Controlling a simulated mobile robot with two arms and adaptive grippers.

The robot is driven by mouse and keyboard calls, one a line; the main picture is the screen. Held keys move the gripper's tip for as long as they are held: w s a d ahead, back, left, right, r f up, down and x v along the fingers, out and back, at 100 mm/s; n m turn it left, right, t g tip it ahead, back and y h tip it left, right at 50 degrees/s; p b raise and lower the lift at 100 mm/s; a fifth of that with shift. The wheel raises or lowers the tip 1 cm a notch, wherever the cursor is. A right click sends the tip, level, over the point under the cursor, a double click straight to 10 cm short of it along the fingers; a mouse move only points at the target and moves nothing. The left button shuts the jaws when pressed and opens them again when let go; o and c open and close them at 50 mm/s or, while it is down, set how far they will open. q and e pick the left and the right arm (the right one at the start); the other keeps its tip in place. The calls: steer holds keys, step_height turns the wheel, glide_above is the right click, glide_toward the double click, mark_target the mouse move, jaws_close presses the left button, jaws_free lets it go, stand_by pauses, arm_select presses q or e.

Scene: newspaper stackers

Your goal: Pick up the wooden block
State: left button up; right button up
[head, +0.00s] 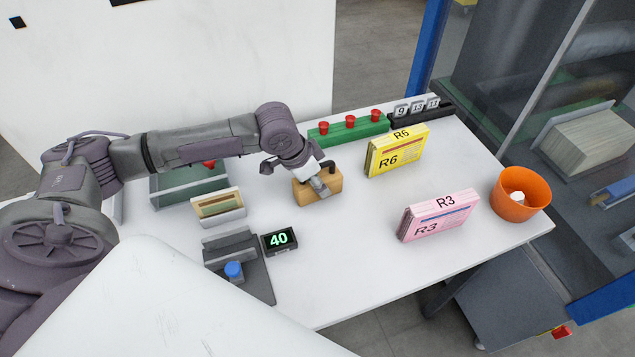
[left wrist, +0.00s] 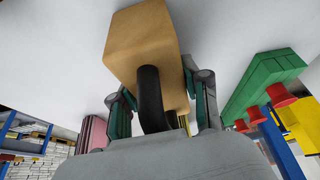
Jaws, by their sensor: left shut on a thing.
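The wooden block (head: 331,187) is a tan box near the middle of the white table (head: 350,255). My left gripper (head: 318,186) comes down on it from above and is shut on it. In the left wrist view the block (left wrist: 142,40) sits between the fingers of the gripper (left wrist: 160,100), which cover part of its sides. I cannot tell whether the block still touches the table. My right gripper is not in view.
A green bar with red knobs (head: 348,131) stands behind the block. Yellow R6 (head: 396,153) and pink R3 (head: 437,216) stacks and an orange bowl (head: 520,195) are to the right. A "40" display (head: 279,239) and a card holder (head: 218,206) are near left.

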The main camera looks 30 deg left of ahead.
arm_select(q)
jaws_close()
steer(key=shift+r, duration=0.5)
steer(key=r, duration=0.1)
steer(key=d+r+b, duration=0.1)
steer(key=r, duration=0.1)
steer(key=shift+r, duration=0.3)
steer(key=d+r+b, duration=0.1)
steer(key=d+r, duration=0.5)
steer(key=d, duration=0.5)
steer(key=n+t+y, duration=0.1)
steer(key=n+y, duration=0.2)
steer(key=n, duration=0.4)
glide_toward(327, 177)
steer(key=d, duration=0.1)
steer(key=s+d, duration=0.1)
steer(key=d, duration=0.1)
steer(key=shift+s+d+r, duration=0.1)
steer(key=shift+s+r, duration=0.15)
